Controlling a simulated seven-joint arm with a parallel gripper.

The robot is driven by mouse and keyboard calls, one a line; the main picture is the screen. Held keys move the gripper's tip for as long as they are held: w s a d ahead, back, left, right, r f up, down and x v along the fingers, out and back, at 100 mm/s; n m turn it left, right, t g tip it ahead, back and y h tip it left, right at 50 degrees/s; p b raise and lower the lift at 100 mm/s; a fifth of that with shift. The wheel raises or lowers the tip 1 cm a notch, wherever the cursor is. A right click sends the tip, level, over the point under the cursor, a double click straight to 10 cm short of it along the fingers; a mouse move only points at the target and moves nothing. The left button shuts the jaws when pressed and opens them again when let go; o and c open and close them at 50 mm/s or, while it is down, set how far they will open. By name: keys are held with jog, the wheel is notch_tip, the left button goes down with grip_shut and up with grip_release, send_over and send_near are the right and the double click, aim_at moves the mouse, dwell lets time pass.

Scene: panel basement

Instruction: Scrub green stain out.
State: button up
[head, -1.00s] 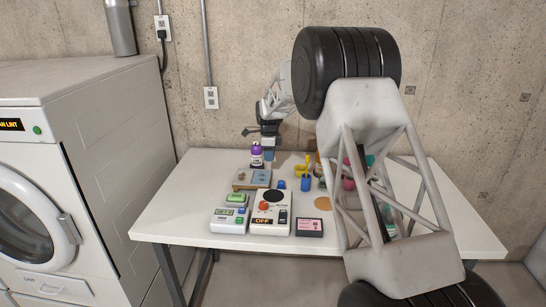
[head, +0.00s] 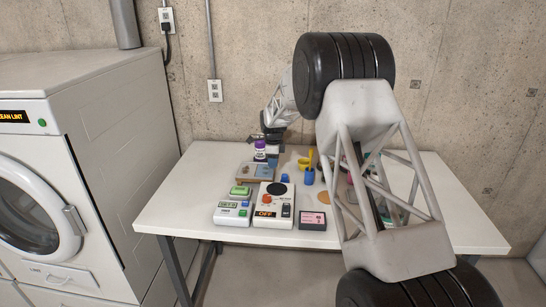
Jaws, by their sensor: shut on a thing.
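My gripper (head: 270,139) is at the back of the white table (head: 178,207), just behind a white bottle with a purple cap (head: 260,150). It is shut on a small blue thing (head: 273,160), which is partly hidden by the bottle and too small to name. In front of the bottle lies a tan board or tray (head: 241,175) with a greyish-blue top and small marks on it. I cannot make out a green stain on it at this size.
A white device with an orange "OFF" display (head: 265,213), a green-buttoned box (head: 233,213) and a dark box with a pink screen (head: 312,220) stand in front. A blue cup (head: 309,177) and yellow item (head: 304,164) stand right. My arm hides the table's right part.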

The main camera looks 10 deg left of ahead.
aim_at(258, 172)
jog(key=shift+f, duration=0.65)
jog(key=shift+a+f, duration=0.25)
jog(key=shift+a, duration=0.5)
jog(key=shift+c, duration=0.7)
jog(key=shift+a+f, duration=0.1)
jog(key=shift+a, duration=0.55)
grip_shut()
jog(key=shift+a, duration=0.85)
jog(key=shift+a+f, duration=0.1)
jog(key=shift+a, duration=0.6)
jog(key=shift+s+a+r, duration=0.1)
jog(key=shift+s+r, duration=0.1)
jog(key=shift+s, duration=0.1)
jog(key=shift+s+d+f, duration=0.2)
jog(key=shift+s+d, duration=0.2)
jog(key=shift+d, duration=2.65)
jog(key=shift+s+r, duration=0.1)
jog(key=shift+s, duration=0.3)
jog(key=shift+s+a, duration=0.3)
jog(key=shift+a, duration=2.8)
notch_tip(258, 172, up, 8)
jog(key=shift+r, duration=0.15)
